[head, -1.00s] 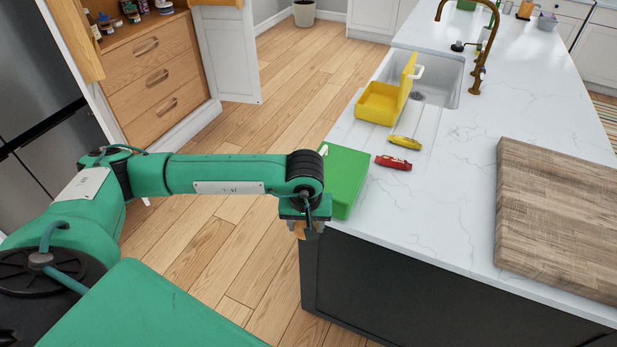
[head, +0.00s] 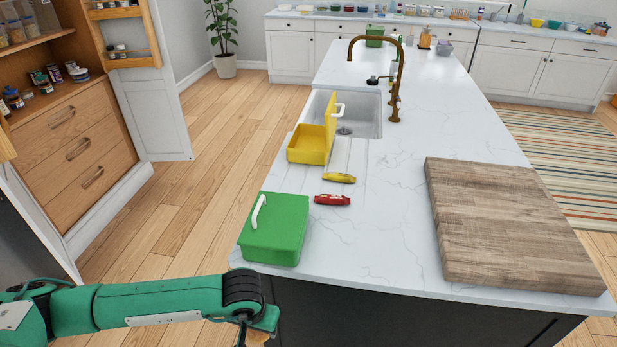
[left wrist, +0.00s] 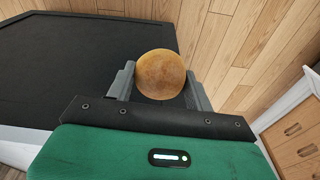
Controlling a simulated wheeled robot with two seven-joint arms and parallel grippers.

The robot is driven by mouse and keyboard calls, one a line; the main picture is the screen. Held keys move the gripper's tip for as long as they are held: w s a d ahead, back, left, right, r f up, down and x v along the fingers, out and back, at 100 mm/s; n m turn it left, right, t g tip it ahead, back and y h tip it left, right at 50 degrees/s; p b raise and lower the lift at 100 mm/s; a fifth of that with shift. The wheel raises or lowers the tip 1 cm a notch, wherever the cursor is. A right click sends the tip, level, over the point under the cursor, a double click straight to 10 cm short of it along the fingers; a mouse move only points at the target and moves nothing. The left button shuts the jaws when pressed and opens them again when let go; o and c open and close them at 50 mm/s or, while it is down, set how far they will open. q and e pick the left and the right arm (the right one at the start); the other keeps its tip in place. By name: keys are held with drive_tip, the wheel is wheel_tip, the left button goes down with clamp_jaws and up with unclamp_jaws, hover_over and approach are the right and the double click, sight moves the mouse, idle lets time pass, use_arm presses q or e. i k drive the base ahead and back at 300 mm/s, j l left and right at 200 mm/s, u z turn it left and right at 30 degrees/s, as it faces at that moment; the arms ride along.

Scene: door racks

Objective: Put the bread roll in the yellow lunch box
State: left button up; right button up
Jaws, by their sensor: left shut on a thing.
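The bread roll (left wrist: 161,74) is round and golden brown. My left gripper (left wrist: 160,84) is shut on it in the left wrist view, beside the dark side of the island and above the wooden floor. In the head view the left gripper is at the bottom edge, mostly cut off, with only a sliver of brown showing below it. The yellow lunch box (head: 308,150) stands on the white counter near the sink with its lid (head: 331,120) raised, well beyond the gripper. Its inside is partly visible. My right gripper is not in view.
A closed green lunch box (head: 275,229) stands at the counter's near left corner. A thick wooden board (head: 510,225) covers the right side. The sink (head: 358,113) and brass tap (head: 396,85) are behind.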

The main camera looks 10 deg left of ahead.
sight(314, 144)
drive_tip(key=j+z, duration=0.45)
drive_tip(key=j, duration=1.35)
drive_tip(key=j+z, duration=0.3)
drive_tip(key=j, duration=0.3)
drive_tip(key=j+z, duration=0.25)
drive_tip(key=j, duration=0.3)
drive_tip(key=j+z, duration=0.3)
drive_tip(key=j, duration=0.3)
drive_tip(key=k+j+z, duration=0.25)
drive_tip(key=j, duration=0.3)
drive_tip(key=i+j, duration=0.05)
drive_tip(key=i, duration=0.05)
